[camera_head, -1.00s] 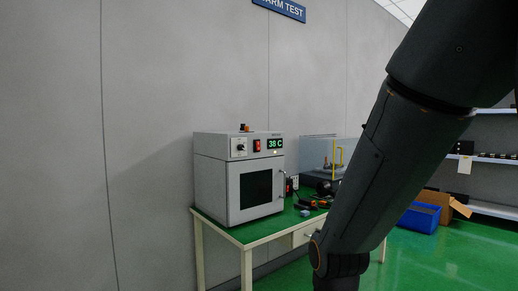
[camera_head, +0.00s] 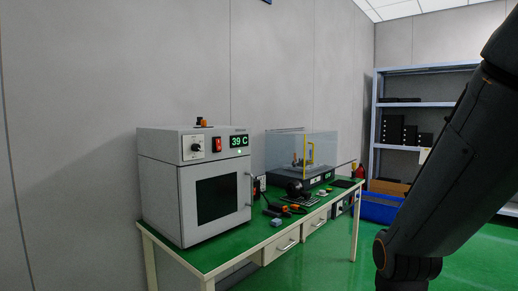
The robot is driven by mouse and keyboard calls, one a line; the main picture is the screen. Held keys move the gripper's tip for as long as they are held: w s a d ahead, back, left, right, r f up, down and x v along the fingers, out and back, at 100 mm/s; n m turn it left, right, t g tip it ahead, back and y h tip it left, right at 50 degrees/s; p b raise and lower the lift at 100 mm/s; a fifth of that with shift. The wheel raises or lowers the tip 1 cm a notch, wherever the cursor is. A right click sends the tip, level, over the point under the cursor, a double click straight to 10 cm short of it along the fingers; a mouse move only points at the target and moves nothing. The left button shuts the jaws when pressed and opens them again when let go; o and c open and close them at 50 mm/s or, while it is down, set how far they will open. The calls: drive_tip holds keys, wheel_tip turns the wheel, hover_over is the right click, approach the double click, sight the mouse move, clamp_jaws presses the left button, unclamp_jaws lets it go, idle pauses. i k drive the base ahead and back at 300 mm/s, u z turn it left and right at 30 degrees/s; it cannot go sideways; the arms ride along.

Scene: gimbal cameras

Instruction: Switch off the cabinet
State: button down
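The cabinet (camera_head: 160,195) is a grey box-shaped oven with a dark window in its door, standing on the left end of a green-topped table (camera_head: 222,258). Its top panel has a round knob (camera_head: 195,147), a red switch (camera_head: 217,144) and a green display (camera_head: 239,141) reading 39 C. A small green light glows below the display. The door looks shut, with a handle on its right edge. My arm crosses the right side of the picture, well to the right of the cabinet. My gripper is outside the picture.
A clear-walled box (camera_head: 320,146) on a black base stands farther along the table. Small tools and a dark round object (camera_head: 296,188) lie before it. Drawers (camera_head: 281,243) hang under the front edge. Shelves and a blue bin (camera_head: 380,209) stand behind at right. Green floor is open in front.

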sight(218, 141)
drive_tip(key=u, duration=0.05)
drive_tip(key=i, duration=1.35)
drive_tip(key=u, duration=0.55)
